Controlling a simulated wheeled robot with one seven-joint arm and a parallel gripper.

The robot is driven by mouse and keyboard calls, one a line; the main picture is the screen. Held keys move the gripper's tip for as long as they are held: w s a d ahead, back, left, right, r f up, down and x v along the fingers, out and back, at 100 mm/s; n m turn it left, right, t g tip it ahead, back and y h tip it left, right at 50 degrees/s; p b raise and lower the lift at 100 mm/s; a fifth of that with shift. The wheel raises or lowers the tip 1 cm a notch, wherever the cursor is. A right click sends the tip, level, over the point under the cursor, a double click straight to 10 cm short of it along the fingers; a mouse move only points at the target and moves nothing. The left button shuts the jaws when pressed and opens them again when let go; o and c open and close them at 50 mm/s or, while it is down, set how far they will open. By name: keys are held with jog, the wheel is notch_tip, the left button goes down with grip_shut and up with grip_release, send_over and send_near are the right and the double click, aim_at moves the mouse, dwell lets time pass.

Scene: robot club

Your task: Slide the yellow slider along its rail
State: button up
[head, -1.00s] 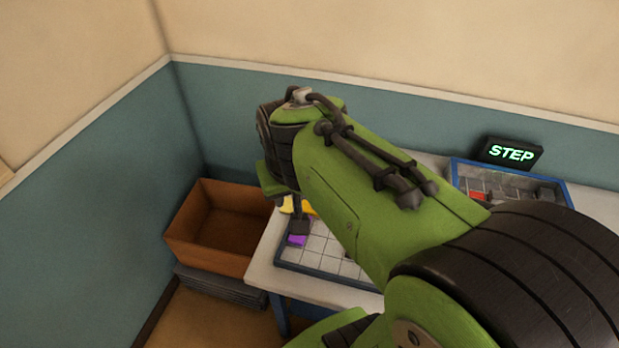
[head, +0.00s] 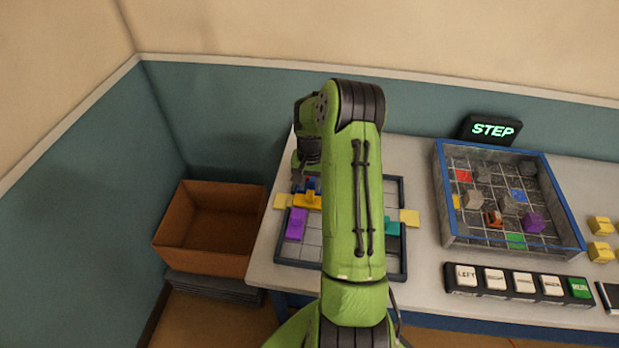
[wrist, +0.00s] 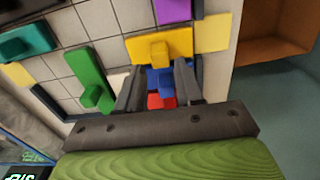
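The yellow slider (head: 306,201) lies on a gridded board with a dark blue frame (head: 285,262), at its upper left; it has a raised knob. In the wrist view the yellow slider (wrist: 175,44) is just beyond the fingertips, beside a pale yellow pad (wrist: 212,32). My gripper (wrist: 158,70) is open, its two fingers apart. A blue piece (wrist: 160,80) and a red piece (wrist: 161,101) show between the fingers; I cannot tell contact. In the head view my arm hides the board's middle and most of the gripper.
The board also carries purple (head: 296,223), teal (head: 392,229) and green (wrist: 91,80) sliders. To the right stand a blue-rimmed tray with blocks (head: 446,238), a button strip (head: 520,292) and a STEP sign (head: 492,129). An orange-brown box (head: 200,260) stands left of the table.

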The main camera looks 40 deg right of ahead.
aim_at(310, 193)
jog(key=shift+f, duration=0.4)
jog(key=shift+f, duration=0.1)
jog(key=shift+f+b, duration=1.5)
jog(key=shift+f, duration=0.45)
jog(key=shift+r, duration=0.1)
jog(key=c, duration=0.6)
jog(key=shift+o, duration=0.2)
jog(key=shift+s+d, duration=0.85)
jog(key=shift+s, duration=0.3)
jog(key=shift+s+d, duration=0.85)
jog(key=shift+s, duration=0.25)
jog(key=o, duration=0.6)
jog(key=shift+c, duration=0.2)
